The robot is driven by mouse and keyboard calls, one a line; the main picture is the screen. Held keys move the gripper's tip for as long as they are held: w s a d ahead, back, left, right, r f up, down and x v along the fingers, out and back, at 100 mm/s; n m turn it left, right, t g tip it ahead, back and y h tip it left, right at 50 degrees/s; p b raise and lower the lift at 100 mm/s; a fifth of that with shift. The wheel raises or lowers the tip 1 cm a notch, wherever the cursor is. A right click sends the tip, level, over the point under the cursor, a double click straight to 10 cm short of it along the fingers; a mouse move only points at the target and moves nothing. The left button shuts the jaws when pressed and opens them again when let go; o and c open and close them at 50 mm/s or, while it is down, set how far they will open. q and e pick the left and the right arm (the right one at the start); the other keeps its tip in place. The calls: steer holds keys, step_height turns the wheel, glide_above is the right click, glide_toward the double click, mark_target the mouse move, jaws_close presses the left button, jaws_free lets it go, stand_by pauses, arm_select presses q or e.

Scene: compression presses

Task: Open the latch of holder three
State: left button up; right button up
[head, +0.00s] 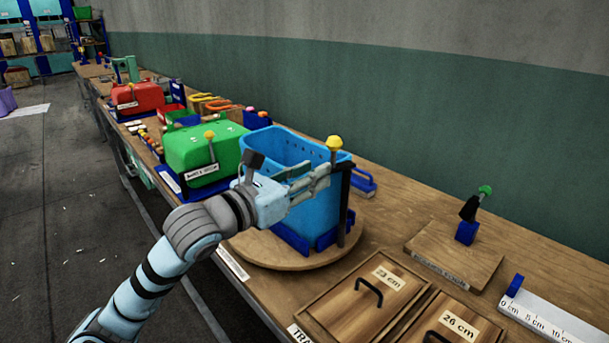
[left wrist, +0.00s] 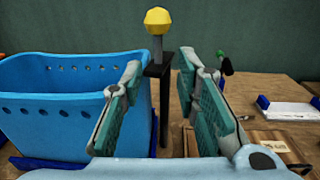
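A yellow knob (head: 334,143) on a short grey stem tops a dark upright post (head: 344,205) beside the blue perforated basket (head: 268,150). No holder number is readable, so I cannot tell which is holder three. My left gripper (head: 322,172) reaches past the basket's near side toward the post, its fingers just below knob height. In the left wrist view its fingers are apart, with the yellow knob (left wrist: 158,20) and the post (left wrist: 163,95) showing in the gap between them. I see no clear contact. My right gripper is not in view.
The basket stands on a round wooden board (head: 262,250). A green-knobbed lever (head: 485,190) stands on a wooden plate at right. Wooden lids (head: 355,305) with black handles lie in front. Green (head: 200,145) and red (head: 137,97) boxes stand farther left along the bench.

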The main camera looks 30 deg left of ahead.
arm_select(q)
steer(key=shift+v, duration=1.25)
